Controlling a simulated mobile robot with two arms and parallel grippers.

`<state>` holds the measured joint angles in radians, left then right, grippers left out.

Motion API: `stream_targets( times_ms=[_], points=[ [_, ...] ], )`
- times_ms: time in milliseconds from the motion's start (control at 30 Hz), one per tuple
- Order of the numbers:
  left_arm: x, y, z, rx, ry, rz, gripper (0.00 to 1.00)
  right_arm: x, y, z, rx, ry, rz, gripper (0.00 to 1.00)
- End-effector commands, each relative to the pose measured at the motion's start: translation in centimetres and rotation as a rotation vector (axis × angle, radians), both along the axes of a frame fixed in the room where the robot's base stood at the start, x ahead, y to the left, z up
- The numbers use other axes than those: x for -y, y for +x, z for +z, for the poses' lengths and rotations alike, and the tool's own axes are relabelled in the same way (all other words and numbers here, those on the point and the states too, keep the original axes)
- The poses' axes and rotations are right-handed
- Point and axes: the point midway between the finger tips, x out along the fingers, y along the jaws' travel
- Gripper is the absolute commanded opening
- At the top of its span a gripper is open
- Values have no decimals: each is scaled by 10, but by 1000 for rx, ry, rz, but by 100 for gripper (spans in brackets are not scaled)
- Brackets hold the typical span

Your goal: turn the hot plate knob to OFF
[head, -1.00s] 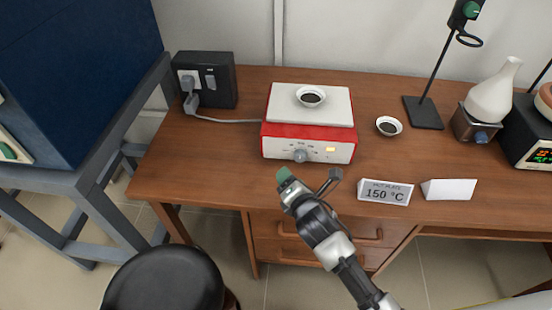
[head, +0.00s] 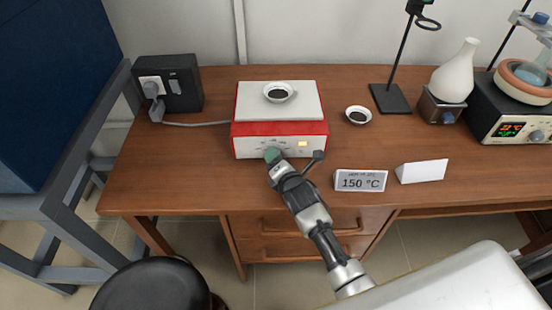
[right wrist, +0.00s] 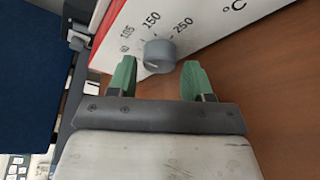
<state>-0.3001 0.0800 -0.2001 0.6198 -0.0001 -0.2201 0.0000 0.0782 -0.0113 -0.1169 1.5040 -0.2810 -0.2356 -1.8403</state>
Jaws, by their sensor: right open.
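The hot plate (head: 250,143) is a red and white box with a pale top plate, standing on the wooden desk. Its grey knob (right wrist: 160,56) shows in the right wrist view below a dial marked 105, 150 and 250; in the head view my gripper hides it. My right gripper (right wrist: 156,78) is open, with green fingertips on either side of the knob's lower edge. The knob lies just beyond and between the tips, with gaps on both sides. In the head view the right gripper (head: 272,156) is at the hot plate's front. My left gripper is not in view.
A white dish (head: 279,92) sits on the hot plate, another dish (head: 359,115) beside it. A 150 °C sign (head: 361,180) and a blank white card (head: 422,171) stand at right. A black socket box (head: 183,85) stands at left. A black stool (head: 150,287) is in front.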

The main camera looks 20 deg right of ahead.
Motion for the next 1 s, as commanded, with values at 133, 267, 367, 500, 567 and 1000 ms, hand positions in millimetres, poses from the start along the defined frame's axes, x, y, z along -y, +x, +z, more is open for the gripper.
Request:
stream_targets(
  times_ms=[133, 267, 367, 500, 567, 1000],
  points=[
    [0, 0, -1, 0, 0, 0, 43, -1, 9, -2, 0, 2, 0, 50],
    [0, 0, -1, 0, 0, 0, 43, -1, 10, -2, -1, 1, -1, 50],
    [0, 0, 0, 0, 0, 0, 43, -1, 10, -2, -1, 1, -1, 50],
    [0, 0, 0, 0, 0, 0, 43, -1, 10, -2, 0, 1, 0, 38],
    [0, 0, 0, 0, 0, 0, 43, -1, 10, -2, 0, 1, 0, 29],
    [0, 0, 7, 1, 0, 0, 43, -1, 10, 0, -17, -57, 1, 16]
  ],
)
